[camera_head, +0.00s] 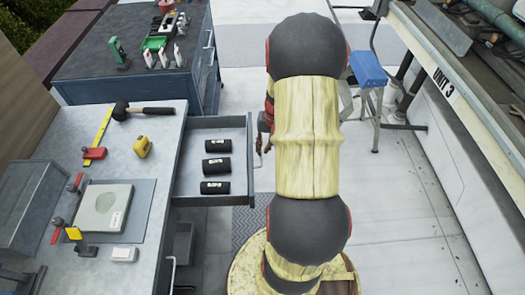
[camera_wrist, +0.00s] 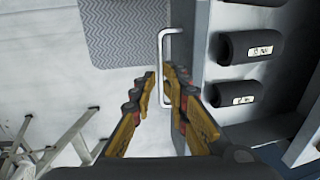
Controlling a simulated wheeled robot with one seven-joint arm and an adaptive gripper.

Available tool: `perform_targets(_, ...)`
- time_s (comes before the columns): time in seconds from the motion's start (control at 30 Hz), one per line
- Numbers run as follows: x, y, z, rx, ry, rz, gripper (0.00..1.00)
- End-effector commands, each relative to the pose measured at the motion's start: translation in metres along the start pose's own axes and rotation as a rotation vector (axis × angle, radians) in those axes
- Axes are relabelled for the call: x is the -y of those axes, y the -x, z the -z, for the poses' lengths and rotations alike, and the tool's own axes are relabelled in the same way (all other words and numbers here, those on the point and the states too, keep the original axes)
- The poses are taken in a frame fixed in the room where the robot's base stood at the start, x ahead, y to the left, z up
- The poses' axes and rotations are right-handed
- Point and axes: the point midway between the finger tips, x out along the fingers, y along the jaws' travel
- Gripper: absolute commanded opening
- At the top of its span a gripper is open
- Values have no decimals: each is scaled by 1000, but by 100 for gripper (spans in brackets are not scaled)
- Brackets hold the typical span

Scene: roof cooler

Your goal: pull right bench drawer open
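The bench drawer (camera_head: 240,187) stands pulled out from the right side of the grey bench (camera_head: 164,175), with several black rolls inside. In the wrist view, the drawer front (camera_wrist: 190,48) carries a pale bar handle (camera_wrist: 161,48). My gripper (camera_wrist: 161,84) has its yellow-and-black fingers on either side of the bar, close against it, and looks shut on it. The fingers partly hide the bar. In the head view, my arm covers much of the middle, and only a red part of my gripper shows beside the drawer front.
A hammer (camera_head: 145,110), yellow tape measure (camera_head: 142,147) and clamps lie on the bench. A second dark cabinet (camera_head: 140,40) is at the back. A grey mat (camera_wrist: 125,30) lies on the floor by the drawer.

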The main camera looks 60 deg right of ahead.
Motion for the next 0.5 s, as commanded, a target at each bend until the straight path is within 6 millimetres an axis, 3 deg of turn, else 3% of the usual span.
perform_targets(0.2, 0, 48, 2, -7, 1, -1, 15)
perform_targets(0.5, 0, 90, 1, -3, 1, -1, 15)
